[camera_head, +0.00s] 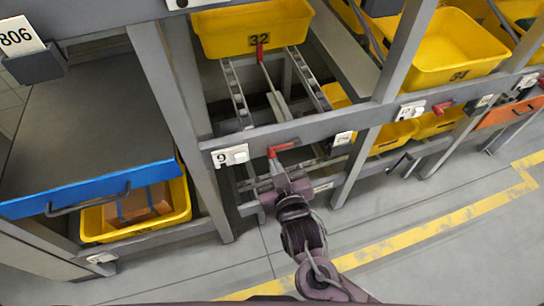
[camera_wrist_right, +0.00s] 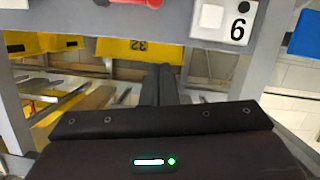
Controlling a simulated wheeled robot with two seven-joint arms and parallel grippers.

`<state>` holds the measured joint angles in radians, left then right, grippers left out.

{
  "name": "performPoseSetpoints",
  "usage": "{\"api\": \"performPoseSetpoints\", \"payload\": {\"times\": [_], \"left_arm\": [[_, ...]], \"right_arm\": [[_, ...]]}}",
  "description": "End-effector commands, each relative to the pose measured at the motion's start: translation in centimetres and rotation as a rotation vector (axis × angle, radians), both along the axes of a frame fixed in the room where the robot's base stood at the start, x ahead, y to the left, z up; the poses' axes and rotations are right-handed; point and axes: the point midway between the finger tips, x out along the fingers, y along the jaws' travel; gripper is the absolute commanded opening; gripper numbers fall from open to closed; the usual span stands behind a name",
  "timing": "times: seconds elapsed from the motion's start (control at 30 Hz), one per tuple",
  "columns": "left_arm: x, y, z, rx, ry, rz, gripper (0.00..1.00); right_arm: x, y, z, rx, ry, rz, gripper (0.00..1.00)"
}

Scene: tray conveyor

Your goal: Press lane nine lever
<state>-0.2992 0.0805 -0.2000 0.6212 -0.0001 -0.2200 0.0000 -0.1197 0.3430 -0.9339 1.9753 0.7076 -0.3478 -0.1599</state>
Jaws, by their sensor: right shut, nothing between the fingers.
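The lane nine lever, with a red handle (camera_head: 283,147), sticks out from the grey rail just right of the white plate marked 9 (camera_head: 221,158). In the right wrist view the red lever (camera_wrist_right: 148,3) is cut by the top edge, and the plate (camera_wrist_right: 222,20) appears upside down. My right gripper (camera_head: 274,164) is at the rail, close below the lever. Its dark fingers (camera_wrist_right: 158,82) are together and hold nothing. I cannot tell whether they touch the lever. My left gripper is out of view.
A yellow tray marked 32 (camera_head: 254,29) sits up the roller lane behind the rail. Another red lever (camera_head: 442,107) is further right. A blue-edged shelf (camera_head: 90,189) stands at left, with a yellow bin (camera_head: 137,229) beneath it. Floor at lower right is clear.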

Motion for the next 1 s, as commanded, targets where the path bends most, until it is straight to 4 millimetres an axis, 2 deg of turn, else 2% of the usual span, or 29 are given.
{"api": "performPoseSetpoints", "payload": {"times": [0.1, 0.33, 0.4, 0.6, 1.0], "left_arm": [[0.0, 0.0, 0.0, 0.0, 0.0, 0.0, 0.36], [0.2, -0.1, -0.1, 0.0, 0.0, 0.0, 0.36], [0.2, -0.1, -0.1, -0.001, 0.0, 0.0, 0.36], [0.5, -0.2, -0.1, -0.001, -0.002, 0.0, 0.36], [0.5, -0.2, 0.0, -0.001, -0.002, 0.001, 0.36]], "right_arm": [[2.6, 0.6, -0.5, -0.001, -0.004, -0.002, 0.0], [7.1, 1.8, -1.6, -0.001, -0.003, -0.001, 0.0], [6.8, 1.4, -3.3, -0.004, 0.003, -0.001, 0.0], [6.9, 1.1, -5.2, 0.0, 0.001, 0.0, 0.0], [6.9, 1.0, -5.6, 0.0, 0.001, 0.0, 0.0]]}}
